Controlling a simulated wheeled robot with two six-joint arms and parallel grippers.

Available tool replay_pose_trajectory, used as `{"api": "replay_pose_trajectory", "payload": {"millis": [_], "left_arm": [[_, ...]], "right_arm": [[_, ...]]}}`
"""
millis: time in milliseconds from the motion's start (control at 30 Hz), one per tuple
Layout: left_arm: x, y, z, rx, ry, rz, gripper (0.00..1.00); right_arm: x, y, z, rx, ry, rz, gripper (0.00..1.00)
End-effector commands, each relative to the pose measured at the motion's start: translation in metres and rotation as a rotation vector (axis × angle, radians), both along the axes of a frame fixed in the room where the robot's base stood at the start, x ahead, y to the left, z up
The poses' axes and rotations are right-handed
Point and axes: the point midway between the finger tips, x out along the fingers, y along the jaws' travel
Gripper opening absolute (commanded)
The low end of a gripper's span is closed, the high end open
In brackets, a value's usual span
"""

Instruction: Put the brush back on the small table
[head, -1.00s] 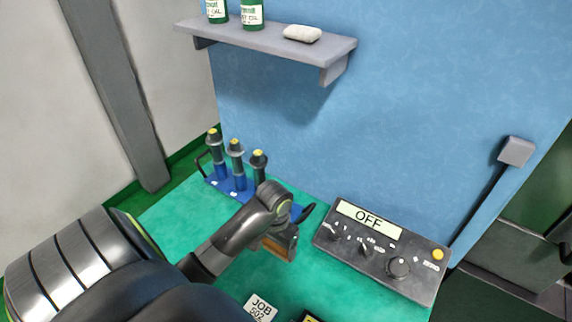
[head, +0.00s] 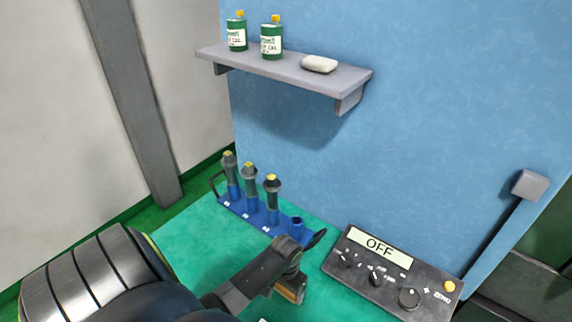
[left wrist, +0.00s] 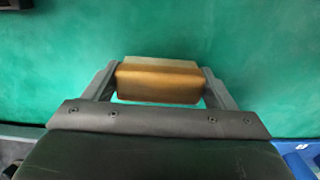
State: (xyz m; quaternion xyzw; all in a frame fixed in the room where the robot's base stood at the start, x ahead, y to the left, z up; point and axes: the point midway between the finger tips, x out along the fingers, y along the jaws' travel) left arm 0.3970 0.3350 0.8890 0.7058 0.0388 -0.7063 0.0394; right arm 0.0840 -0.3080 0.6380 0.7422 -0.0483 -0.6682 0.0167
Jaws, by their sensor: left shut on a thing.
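The brush (left wrist: 158,80) shows as a tan and brown wooden block between the two fingers of my left gripper (left wrist: 160,88) in the left wrist view. The gripper is shut on it. In the head view the brush (head: 291,291) shows only as a small wooden end below my left wrist; bristles are not clear. It is over the green table top (head: 190,246), near the control box. I cannot tell whether it touches the surface. My right gripper is not in view.
A blue rack (head: 236,208) with several dark, yellow-tipped holders and an empty socket stands behind my gripper. A control box (head: 385,275) reading OFF is to the right. A grey shelf (head: 285,72) with two green bottles and a white block is above. The table's left part is clear.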

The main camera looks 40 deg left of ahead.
Motion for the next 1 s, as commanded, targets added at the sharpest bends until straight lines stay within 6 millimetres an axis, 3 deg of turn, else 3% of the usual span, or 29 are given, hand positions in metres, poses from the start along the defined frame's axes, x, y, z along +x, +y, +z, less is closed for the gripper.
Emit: {"api": "replay_pose_trajectory", "payload": {"millis": [233, 267, 400, 767, 1000], "left_arm": [[0.000, 0.000, -0.003, 0.000, -0.001, 0.000, 0.57], [0.000, 0.000, -0.002, 0.000, -0.001, 0.000, 0.82], [0.000, 0.000, -0.002, 0.000, -0.001, 0.000, 1.00], [0.000, 0.000, 0.002, 0.000, -0.001, 0.000, 1.00], [0.001, 0.001, 0.026, 0.003, -0.005, -0.002, 1.00]], "right_arm": [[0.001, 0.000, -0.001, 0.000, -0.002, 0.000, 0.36], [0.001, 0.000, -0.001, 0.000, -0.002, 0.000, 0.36], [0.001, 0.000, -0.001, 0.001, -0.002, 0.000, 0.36], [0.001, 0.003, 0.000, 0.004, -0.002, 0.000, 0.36], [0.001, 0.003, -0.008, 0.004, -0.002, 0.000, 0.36]]}}
